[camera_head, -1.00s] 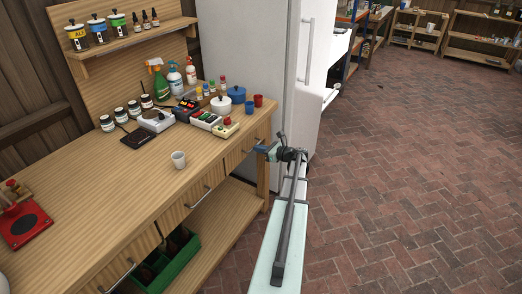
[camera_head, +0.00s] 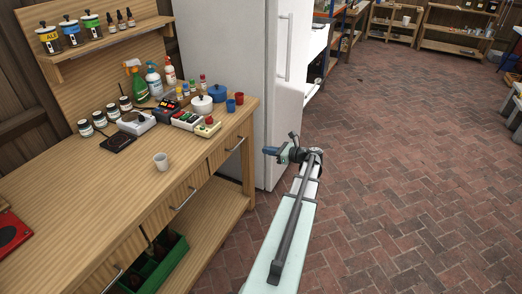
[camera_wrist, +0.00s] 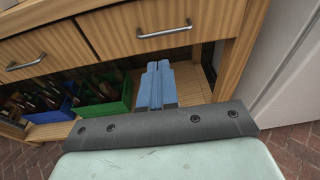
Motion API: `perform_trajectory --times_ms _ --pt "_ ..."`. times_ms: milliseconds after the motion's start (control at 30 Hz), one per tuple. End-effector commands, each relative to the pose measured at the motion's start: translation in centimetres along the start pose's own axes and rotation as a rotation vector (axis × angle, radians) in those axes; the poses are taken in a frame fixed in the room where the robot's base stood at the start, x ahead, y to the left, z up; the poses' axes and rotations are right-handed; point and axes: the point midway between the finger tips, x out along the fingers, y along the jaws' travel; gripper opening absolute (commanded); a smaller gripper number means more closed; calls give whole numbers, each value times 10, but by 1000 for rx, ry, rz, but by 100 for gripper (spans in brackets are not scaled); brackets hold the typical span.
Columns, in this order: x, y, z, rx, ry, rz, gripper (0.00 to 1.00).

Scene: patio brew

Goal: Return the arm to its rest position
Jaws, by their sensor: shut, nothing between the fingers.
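My gripper (camera_head: 270,151) is at the end of my arm, out over the brick floor to the right of the wooden workbench (camera_head: 95,205). It is apart from the bench and in front of the white fridge. In the wrist view my gripper (camera_wrist: 158,68) shows as blue fingers pressed together, with nothing held. It points toward the bench front, below a drawer handle (camera_wrist: 164,30) and toward the lower shelf (camera_wrist: 190,82). No contact with the bench is visible.
A white cup (camera_head: 161,161) stands on the bench top. Jars, bottles, pots and small devices stand at its back. The white fridge (camera_head: 225,80) stands beyond the bench. A green crate (camera_head: 160,262) sits on the lower shelf. The brick floor (camera_head: 410,190) to the right is clear.

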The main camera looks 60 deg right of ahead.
Motion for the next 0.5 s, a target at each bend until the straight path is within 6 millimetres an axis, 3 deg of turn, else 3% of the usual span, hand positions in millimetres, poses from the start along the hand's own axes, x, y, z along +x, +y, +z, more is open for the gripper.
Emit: perform_trajectory --times_ms 367,500 --pt "-8 0 0 -7 1 0 0" --pt "-8 0 0 -83 1 0 0"
